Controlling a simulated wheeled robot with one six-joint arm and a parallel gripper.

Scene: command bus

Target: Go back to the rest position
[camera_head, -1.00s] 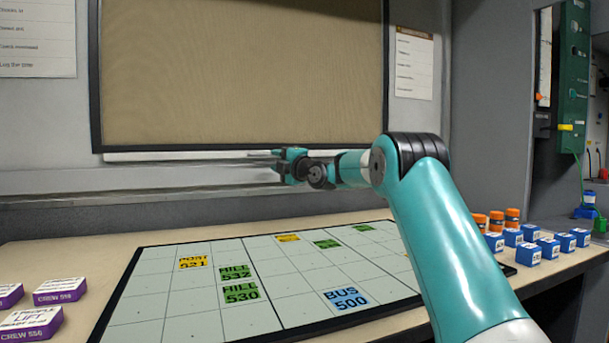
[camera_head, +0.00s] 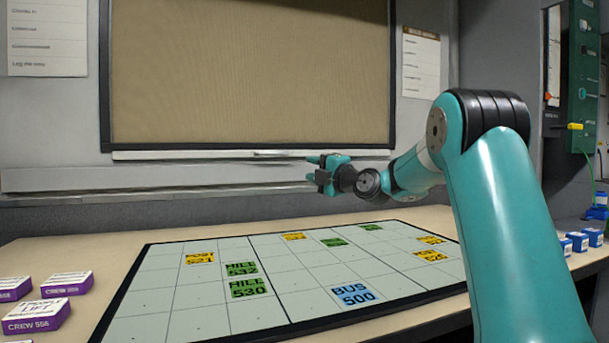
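My gripper (camera_head: 316,172) is at the end of my teal arm, raised above the back of the table and in front of the wall below the board. Its fingers point left in the picture. They are small here, and I cannot tell how far apart they are. I see nothing held between them. The gripper is apart from the table and the grid mat. My arm's near link covers the right part of the table.
A grid mat (camera_head: 170,290) lies on the table (camera_head: 60,243) with several yellow, green and blue labels, including BUS 500 (camera_head: 354,295). Purple-sided crew blocks (camera_head: 67,284) stand at the left, blue blocks (camera_head: 577,241) at the right. A framed tan board (camera_head: 250,75) is behind.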

